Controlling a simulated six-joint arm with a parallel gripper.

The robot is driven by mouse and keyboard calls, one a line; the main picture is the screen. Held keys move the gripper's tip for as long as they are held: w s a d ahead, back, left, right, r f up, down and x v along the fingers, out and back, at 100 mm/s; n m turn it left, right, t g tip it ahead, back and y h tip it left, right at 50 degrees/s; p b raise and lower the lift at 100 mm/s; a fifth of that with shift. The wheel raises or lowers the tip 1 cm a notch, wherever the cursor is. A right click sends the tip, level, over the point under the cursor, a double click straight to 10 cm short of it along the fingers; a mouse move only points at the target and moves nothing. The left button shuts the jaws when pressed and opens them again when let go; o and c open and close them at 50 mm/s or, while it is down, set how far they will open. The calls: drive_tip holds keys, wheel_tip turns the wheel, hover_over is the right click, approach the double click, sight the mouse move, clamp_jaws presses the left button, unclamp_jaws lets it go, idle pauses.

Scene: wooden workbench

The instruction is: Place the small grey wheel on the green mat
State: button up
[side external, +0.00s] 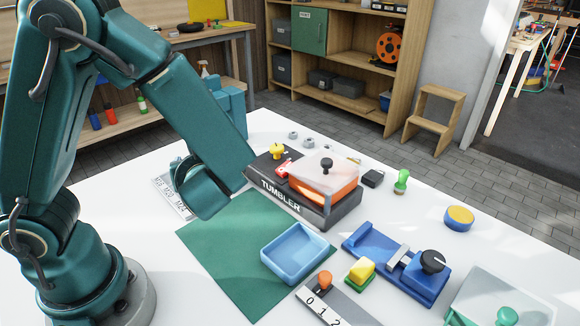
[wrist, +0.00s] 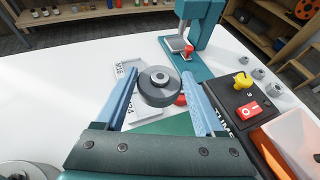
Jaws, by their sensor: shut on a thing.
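The small grey wheel (wrist: 158,94), dark with a lighter hub, is held between the two blue fingers of my gripper (wrist: 160,98) in the wrist view. In the side external view my wrist hides the fingers and the wheel. The green mat (side external: 215,262) lies flat on the white bench in front of my arm. A strip of the mat also shows below the wheel in the wrist view (wrist: 174,125). My gripper is near the mat's far left edge, beside a white lettered plate (wrist: 126,75). The wheel's height above the bench is hard to judge.
A light blue tray (side external: 291,253) sits on the mat's right part. The black tumbler box (side external: 284,200) stands at the mat's far right edge. A teal press (wrist: 187,62) stands behind. A blue vise-like fixture (side external: 386,262) is further right. The mat's left and front are bare.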

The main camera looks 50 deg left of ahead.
hover_over(254, 225)
wheel_tip(254, 225, down, 6)
drive_tip(key=shift+r, duration=0.1)
drive_tip(key=shift+f, duration=2.05)
drive_tip(key=o, duration=1.4)
drive_tip(key=shift+f, duration=0.15)
